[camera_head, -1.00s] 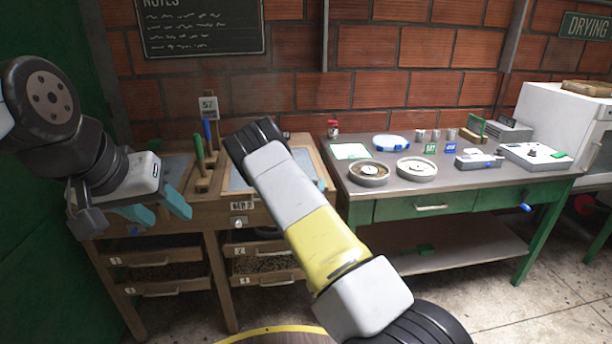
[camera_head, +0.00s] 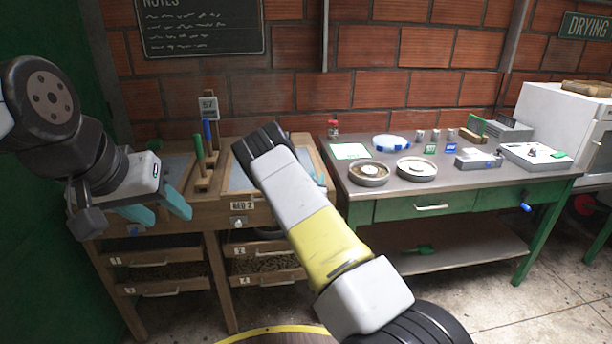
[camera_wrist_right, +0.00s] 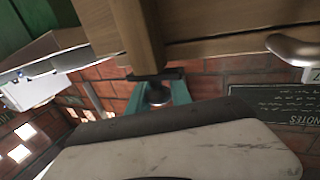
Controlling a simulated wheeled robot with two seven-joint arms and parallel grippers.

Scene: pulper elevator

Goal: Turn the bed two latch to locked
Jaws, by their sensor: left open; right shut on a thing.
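The bed with the "BED 2" label (camera_head: 241,206) stands left of centre in the head view, its tray partly hidden by my right forearm. In the right wrist view, a dark bar with a round metal knob (camera_wrist_right: 158,93), apparently the bed two latch, sits by a wooden post. My right gripper (camera_wrist_right: 160,99) is shut on it, with teal fingers on either side. In the head view, most of that gripper is hidden behind my wrist. My left gripper (camera_head: 160,208) is open and empty, in front of the left bed.
A grey-topped table (camera_head: 455,178) with dishes, cups and devices stands to the right. A post with a "57" sign (camera_head: 208,105) and green and blue handles stands between the beds. Drawers (camera_head: 262,264) sit below the beds. A white oven (camera_head: 555,110) is far right.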

